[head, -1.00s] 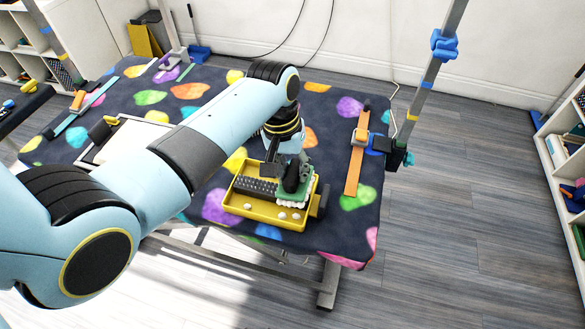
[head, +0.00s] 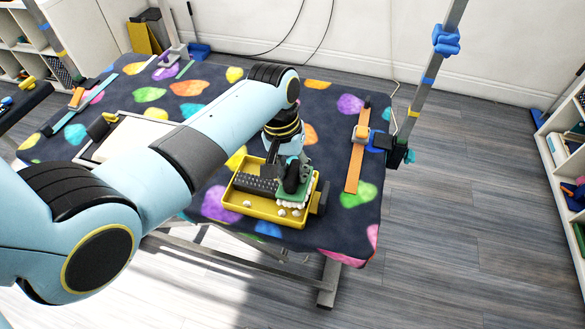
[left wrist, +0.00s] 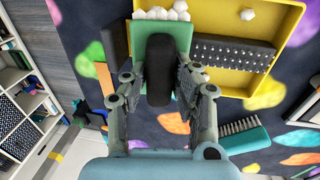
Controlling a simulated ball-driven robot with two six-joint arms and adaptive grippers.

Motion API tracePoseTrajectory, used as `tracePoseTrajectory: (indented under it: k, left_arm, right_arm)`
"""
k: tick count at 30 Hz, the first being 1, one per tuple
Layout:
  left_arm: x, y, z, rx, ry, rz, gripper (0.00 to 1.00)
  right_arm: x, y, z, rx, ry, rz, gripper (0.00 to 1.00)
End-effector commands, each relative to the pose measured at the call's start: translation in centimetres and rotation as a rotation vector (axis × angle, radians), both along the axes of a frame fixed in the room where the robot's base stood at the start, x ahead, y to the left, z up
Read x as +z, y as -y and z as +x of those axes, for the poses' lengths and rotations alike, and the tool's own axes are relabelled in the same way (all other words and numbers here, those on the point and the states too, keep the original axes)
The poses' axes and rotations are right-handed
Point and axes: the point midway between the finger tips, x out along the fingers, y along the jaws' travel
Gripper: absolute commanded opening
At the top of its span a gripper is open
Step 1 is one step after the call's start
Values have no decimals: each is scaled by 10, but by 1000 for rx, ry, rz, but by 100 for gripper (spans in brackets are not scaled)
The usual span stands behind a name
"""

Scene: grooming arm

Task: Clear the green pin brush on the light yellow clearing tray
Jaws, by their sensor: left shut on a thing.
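The green pin brush (head: 283,198) has a green block and a thick black handle, with white fluff along one edge. My left gripper (head: 291,172) is shut on its handle. In the left wrist view, the fingers (left wrist: 158,75) stand on either side of the black handle, and the green block (left wrist: 182,38) shows behind it. The yellow clearing tray (head: 247,212) lies on the table under the brush, which is over its right part. A dark studded bar (head: 255,185) crosses the tray. Whether the pins touch the bar is hidden.
White tufts (head: 281,212) lie in the tray. An orange strip with a clamp (head: 354,170) lies to its right, near a grey post (head: 421,88). A teal comb (left wrist: 243,135) lies beside the tray. The spotted table's front right corner is clear.

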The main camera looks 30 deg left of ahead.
Motion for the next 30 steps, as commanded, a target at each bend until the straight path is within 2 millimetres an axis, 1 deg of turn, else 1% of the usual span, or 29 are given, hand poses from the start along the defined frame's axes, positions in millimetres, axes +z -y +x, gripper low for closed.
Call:
tracePoseTrajectory:
  k: [2,4,9,13,17,26,30]
  left_arm:
    - [1,-4,-1,0,0,2,2]
    - [2,-12,-3,0,-2,4,2]
    - [3,-39,-10,1,-2,5,2]
    - [2,-54,-13,1,-2,3,2]
    - [0,-60,-15,0,0,0,2]
    - [0,-62,-15,0,0,0,2]
    - [1,-78,-19,1,-2,4,1]
  right_arm:
    - [3,0,0,0,0,0,40]
    - [8,0,0,0,0,0,40]
    - [20,0,1,0,1,0,40]
    - [25,-1,1,0,1,1,40]
    - [26,-1,1,-1,1,1,40]
    - [26,-1,1,-1,1,1,40]
    - [33,-1,1,-1,1,2,40]
